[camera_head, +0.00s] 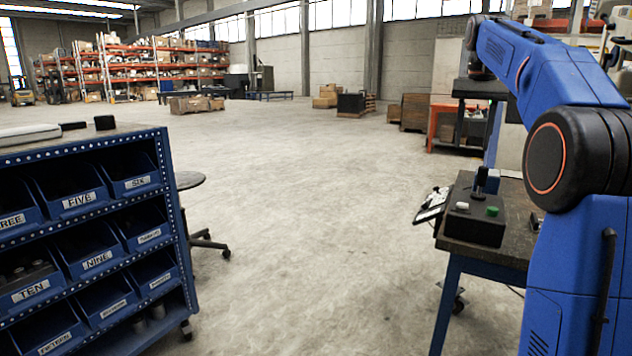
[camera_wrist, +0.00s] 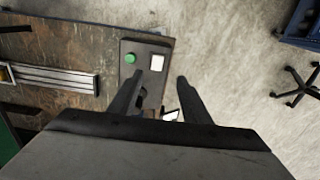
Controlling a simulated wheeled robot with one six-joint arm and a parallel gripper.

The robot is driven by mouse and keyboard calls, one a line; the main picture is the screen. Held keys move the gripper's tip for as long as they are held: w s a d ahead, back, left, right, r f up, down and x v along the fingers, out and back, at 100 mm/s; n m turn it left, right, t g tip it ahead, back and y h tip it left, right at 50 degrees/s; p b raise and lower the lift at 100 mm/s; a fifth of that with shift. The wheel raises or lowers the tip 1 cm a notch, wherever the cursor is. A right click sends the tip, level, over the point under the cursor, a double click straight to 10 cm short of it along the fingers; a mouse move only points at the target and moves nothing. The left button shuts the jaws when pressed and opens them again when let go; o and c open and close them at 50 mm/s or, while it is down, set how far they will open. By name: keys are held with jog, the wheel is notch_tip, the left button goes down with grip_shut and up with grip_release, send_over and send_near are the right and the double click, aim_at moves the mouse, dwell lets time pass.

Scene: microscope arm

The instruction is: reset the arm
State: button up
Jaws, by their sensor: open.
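A dark control box (camera_head: 475,228) sits on the near end of a worn workbench at the right of the head view. It has a green button (camera_head: 492,211) and a white button (camera_head: 462,206) on top. Part of the box is hidden behind the left finger. I cannot tell the height gap.
The bench top (camera_wrist: 85,45) carries a metal rail-like piece (camera_wrist: 50,77). A blue bin rack (camera_head: 80,240) stands at the left, with a stool (camera_head: 190,182) beside it. Open concrete floor (camera_head: 320,210) lies between rack and bench.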

jog(key=s+a+f+n+t, duration=0.1)
jog(key=s+a+f, duration=0.25)
jog(key=s, duration=0.25)
jog(key=s+a+f+n+t, duration=0.1)
jog(key=s+a+f, duration=0.25)
jog(key=s, duration=0.35)
jog(key=s+a+f+n, duration=0.2)
jog(key=s+a+f, duration=0.1)
jog(key=s+a, duration=0.25)
jog(key=s+a+f+n+t, duration=0.1)
jog(key=s+a+f, duration=0.1)
jog(key=s+f, duration=0.8)
jog(key=s+a+f+n+t, duration=0.1)
jog(key=s+a+f, duration=0.1)
jog(key=s+f, duration=0.8)
notch_tip(320, 180, down, 3)
jog(key=shift+a+n+t, duration=0.3)
jog(key=shift+a, duration=0.05)
